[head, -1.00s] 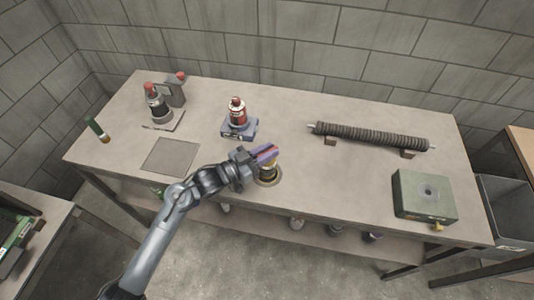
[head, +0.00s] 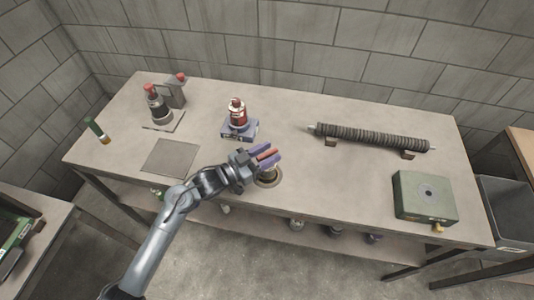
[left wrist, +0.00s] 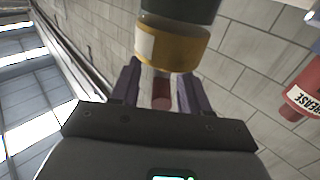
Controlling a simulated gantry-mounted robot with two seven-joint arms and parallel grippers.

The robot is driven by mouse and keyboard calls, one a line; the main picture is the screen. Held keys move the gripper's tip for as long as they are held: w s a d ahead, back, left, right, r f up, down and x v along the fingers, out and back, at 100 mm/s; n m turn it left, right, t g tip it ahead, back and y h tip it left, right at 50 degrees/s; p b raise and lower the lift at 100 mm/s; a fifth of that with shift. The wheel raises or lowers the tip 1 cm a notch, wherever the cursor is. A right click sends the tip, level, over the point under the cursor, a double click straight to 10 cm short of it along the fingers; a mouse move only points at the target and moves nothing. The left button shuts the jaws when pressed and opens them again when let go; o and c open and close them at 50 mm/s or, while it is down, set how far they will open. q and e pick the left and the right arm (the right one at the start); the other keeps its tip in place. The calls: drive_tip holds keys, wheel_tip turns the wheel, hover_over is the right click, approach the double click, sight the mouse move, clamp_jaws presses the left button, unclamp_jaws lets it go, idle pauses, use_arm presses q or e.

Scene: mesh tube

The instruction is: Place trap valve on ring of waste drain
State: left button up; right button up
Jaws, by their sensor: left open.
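The trap valve, a short cylinder with a dark end and a yellow band (left wrist: 172,48), is just beyond my left gripper's fingertips in the left wrist view. In the head view it (head: 268,173) is mostly hidden by the fingers and appears upright over the round waste drain ring (head: 270,184) near the table's front edge. Whether it is fully seated cannot be told. My left gripper (head: 268,157) is open, its purple fingers spread at the valve's upper part with a red piece between them. The gripper also shows in the left wrist view (left wrist: 160,85). My right gripper is out of view.
A red bottle (head: 238,110) stands on a blue-grey base behind the gripper; its grease label (left wrist: 305,100) shows in the wrist view. A ribbed tube (head: 370,136) lies on supports at right. A green box (head: 424,197) sits front right. A grey plate (head: 171,157) lies left.

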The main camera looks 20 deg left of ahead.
use_arm(q)
drive_tip(key=p+v, duration=0.2)
drive_tip(key=v, duration=1)
drive_tip(key=f+y, duration=0.1)
drive_tip(key=s+f+n+y, duration=0.1)
drive_tip(key=f+y, duration=0.1)
drive_tip(key=s+d+f+g+y, duration=0.1)
drive_tip(key=y, duration=0.1)
drive_tip(key=shift+d+f+n, duration=0.1)
drive_tip(key=shift+f+n, duration=0.15)
drive_tip(key=shift+n, duration=0.15)
drive_tip(key=s+f+n+g+y, duration=0.1)
drive_tip(key=s+f+g+y, duration=0.1)
drive_tip(key=s+g, duration=0.3)
drive_tip(key=s+d+f+n+g+y, duration=0.1)
drive_tip(key=s+g, duration=0.4)
drive_tip(key=s, duration=0.9)
drive_tip(key=shift+s+d+f+n+y, duration=0.2)
drive_tip(key=shift+s+f+n+y, duration=0.15)
drive_tip(key=shift+f+n+y, duration=0.55)
drive_tip(key=shift+y, duration=0.3)
